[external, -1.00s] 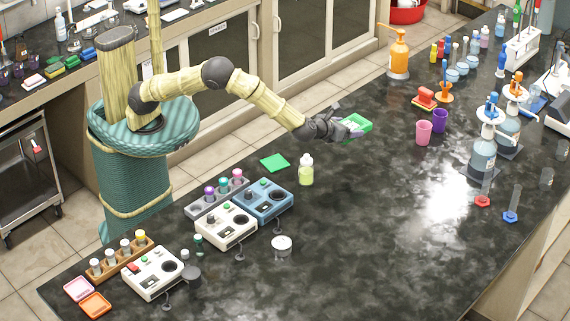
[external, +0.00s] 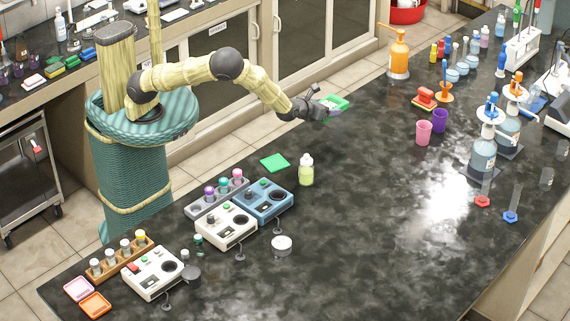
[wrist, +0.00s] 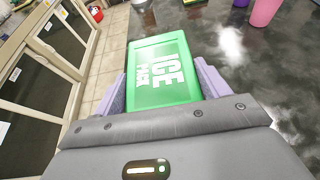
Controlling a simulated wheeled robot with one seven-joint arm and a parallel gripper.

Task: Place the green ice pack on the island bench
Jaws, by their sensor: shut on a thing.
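The green ice pack (wrist: 160,75), lettered "ICE PACK", lies between the two fingers of my gripper (wrist: 162,90) in the wrist view. My gripper is shut on it. In the external view my gripper (external: 328,107) holds the ice pack (external: 339,102) over the far left edge of the island bench (external: 350,230), whose top is dark and mottled. I cannot tell how high above the bench it is.
A yellow-green bottle (external: 306,171) and a flat green square (external: 274,162) are on the bench nearer the camera. An orange pump bottle (external: 398,55), a red stamp-like item (external: 425,97) and a pink cup (external: 424,133) stand to the right. The middle of the bench is clear.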

